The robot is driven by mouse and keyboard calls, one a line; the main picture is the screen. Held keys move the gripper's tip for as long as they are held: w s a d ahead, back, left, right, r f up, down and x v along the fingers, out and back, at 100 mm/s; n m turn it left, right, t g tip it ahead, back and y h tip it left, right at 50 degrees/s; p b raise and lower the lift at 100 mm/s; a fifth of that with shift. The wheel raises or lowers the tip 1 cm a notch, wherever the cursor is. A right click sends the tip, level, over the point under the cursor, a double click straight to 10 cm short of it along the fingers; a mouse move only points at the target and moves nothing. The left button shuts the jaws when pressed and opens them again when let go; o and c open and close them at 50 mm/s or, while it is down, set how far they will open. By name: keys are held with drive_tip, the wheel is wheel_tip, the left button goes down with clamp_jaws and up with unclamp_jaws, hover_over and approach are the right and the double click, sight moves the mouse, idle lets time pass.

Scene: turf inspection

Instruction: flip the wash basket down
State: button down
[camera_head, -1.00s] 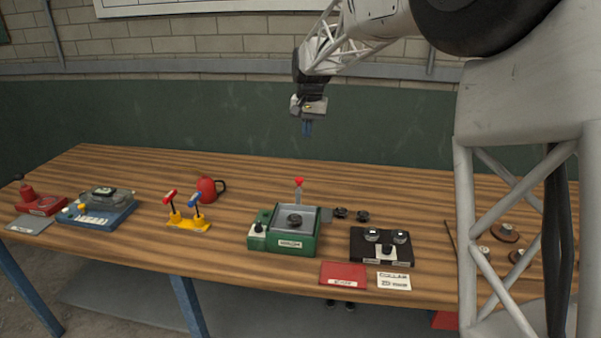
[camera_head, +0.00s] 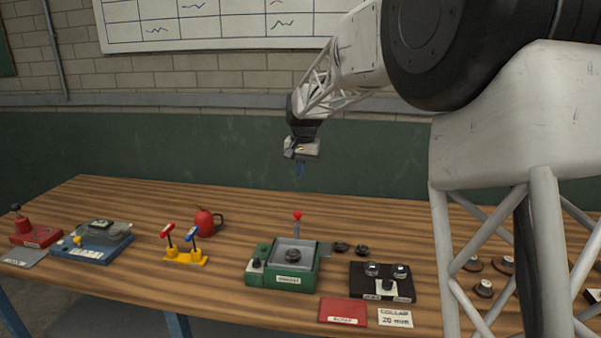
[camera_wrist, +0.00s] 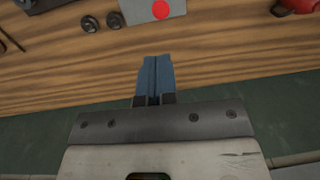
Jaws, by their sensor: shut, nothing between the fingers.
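A green wash unit (camera_head: 253,277) stands near the front middle of the table in the head view. Its grey tray (camera_head: 279,262) holds a dark round part (camera_head: 293,255). An upright lever with a red ball (camera_head: 297,216) rises at its back; I cannot tell exactly which piece is the basket. The red ball also shows at the top of the wrist view (camera_wrist: 161,10), over a grey surface. My gripper (camera_head: 300,171) is above the table's back area, higher than and behind the unit, touching nothing. Its blue fingers (camera_wrist: 157,60) are shut and empty.
A red card (camera_head: 343,311) lies in front. A yellow stand (camera_head: 185,258) with two levers and a red kettle (camera_head: 208,222) are to the left.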

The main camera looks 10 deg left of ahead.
sight(299, 213)
drive_tip(key=f, duration=1.2)
drive_tip(key=shift+a, duration=0.35)
drive_tip(key=shift+f, duration=0.15)
wheel_tip(299, 213, down, 5)
drive_tip(key=shift+f, duration=0.1)
drive_tip(key=shift+s, duration=0.1)
wheel_tip(299, 213, up, 15)
drive_tip(key=shift+d+f, duration=0.15)
drive_tip(key=shift+d, duration=0.2)
idle(0.4)
drive_tip(key=shift+d, duration=0.1)
